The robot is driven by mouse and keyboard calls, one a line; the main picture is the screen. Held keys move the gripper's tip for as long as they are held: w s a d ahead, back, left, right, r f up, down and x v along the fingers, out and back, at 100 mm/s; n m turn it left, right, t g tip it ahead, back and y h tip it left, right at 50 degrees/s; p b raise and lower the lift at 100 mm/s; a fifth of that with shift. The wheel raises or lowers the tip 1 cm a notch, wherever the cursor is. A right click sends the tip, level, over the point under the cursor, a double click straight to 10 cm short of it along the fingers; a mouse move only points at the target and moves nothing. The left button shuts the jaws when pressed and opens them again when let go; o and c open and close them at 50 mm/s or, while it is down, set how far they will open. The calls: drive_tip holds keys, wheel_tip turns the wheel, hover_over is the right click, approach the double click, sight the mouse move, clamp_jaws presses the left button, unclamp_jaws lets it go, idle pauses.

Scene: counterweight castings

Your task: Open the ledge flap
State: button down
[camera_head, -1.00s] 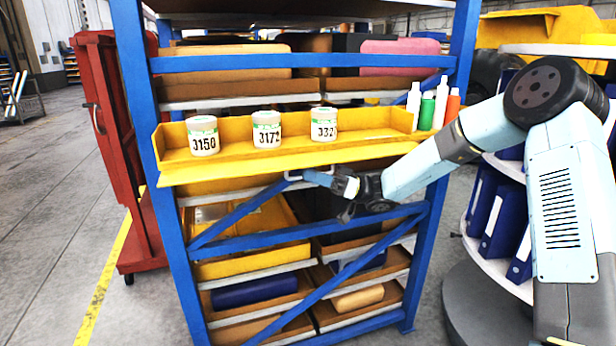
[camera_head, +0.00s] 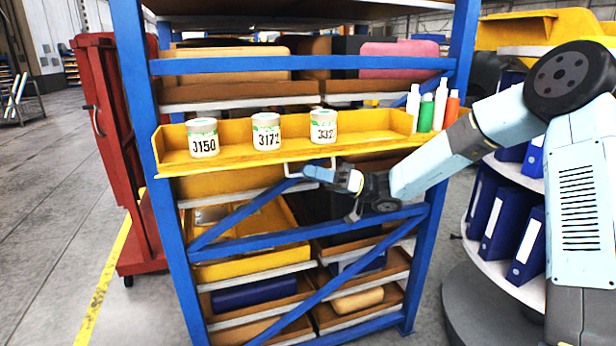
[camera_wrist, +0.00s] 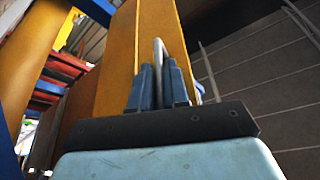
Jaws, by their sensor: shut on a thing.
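The yellow ledge flap (camera_head: 230,166) spans the front of the blue rack, with a pale bar handle (camera_head: 292,164) below its front edge. My gripper (camera_head: 314,173) reaches in from the right and is shut on the handle. In the wrist view, the two blue fingers of my gripper (camera_wrist: 160,88) close around the grey handle (camera_wrist: 158,50), against an orange-yellow panel (camera_wrist: 145,30). The fingers cover part of the handle. Three labelled cans (camera_head: 203,139) stand upright on the yellow ledge above the handle.
Several bottles (camera_head: 432,106) stand at the ledge's right end. Blue diagonal braces (camera_head: 250,239) cross the rack just below my gripper. A red cabinet (camera_head: 112,150) stands left. A round shelf with blue binders (camera_head: 497,222) is close on the right. Floor is clear at left.

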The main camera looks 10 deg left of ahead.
drive_tip(key=c, duration=1.2)
unclamp_jaws()
drive_tip(key=shift+d, duration=0.1)
drive_tip(key=v, duration=1.3)
drive_tip(key=shift+w+d+f, duration=0.25)
